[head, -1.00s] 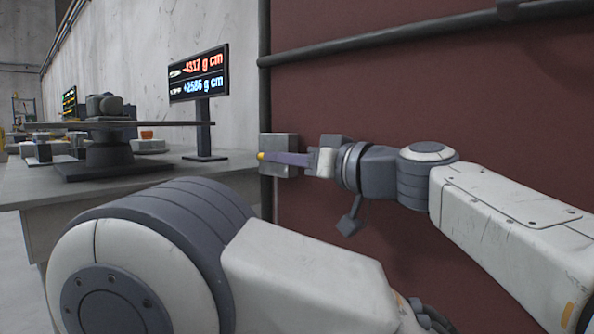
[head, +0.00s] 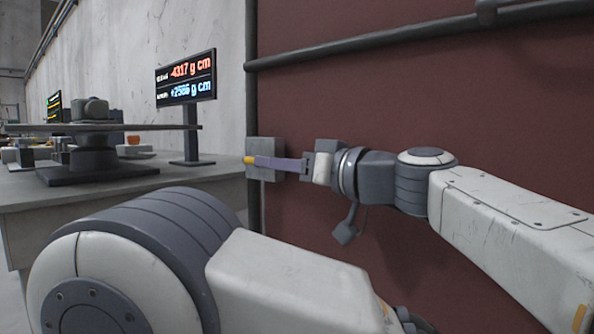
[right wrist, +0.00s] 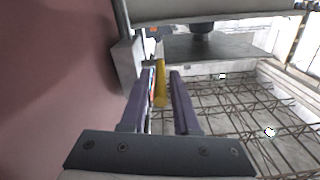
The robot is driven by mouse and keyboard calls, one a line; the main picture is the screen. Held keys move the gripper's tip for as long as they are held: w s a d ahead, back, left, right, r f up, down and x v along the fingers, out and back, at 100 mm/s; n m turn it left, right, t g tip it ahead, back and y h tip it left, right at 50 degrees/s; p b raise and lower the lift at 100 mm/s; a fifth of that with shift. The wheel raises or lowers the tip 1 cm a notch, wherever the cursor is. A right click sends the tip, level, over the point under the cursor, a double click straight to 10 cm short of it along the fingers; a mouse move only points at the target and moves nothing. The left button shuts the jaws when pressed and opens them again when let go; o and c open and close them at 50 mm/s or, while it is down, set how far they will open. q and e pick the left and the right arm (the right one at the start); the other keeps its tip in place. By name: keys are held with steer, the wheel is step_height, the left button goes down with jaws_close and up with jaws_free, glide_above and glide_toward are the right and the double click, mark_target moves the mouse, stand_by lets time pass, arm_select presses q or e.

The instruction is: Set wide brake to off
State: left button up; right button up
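A grey box (head: 265,150) is fixed at the left edge of the dark red wall. A yellow handle (head: 249,160) shows at the box, probably the brake lever; no lettering on it is readable. My right gripper (head: 262,162) reaches left along the wall, its purple fingers in front of the box. In the right wrist view the fingers (right wrist: 162,72) are apart, with the yellow handle (right wrist: 160,85) between them and a gap to the right finger. A red and blue marking (right wrist: 151,85) lies by the left finger; whether that finger touches anything cannot be told.
The red wall (head: 400,100) stands close behind my right arm, with a dark pipe (head: 350,52) across it. A grey table (head: 200,178) at left holds a pivoted beam (head: 100,127) and a display (head: 186,78) with red and blue readings.

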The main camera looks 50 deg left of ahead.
steer(key=v, duration=0.8)
steer(key=shift+d+b, duration=0.3)
steer(key=shift+d, duration=0.05)
steer(key=shift+f, duration=0.1)
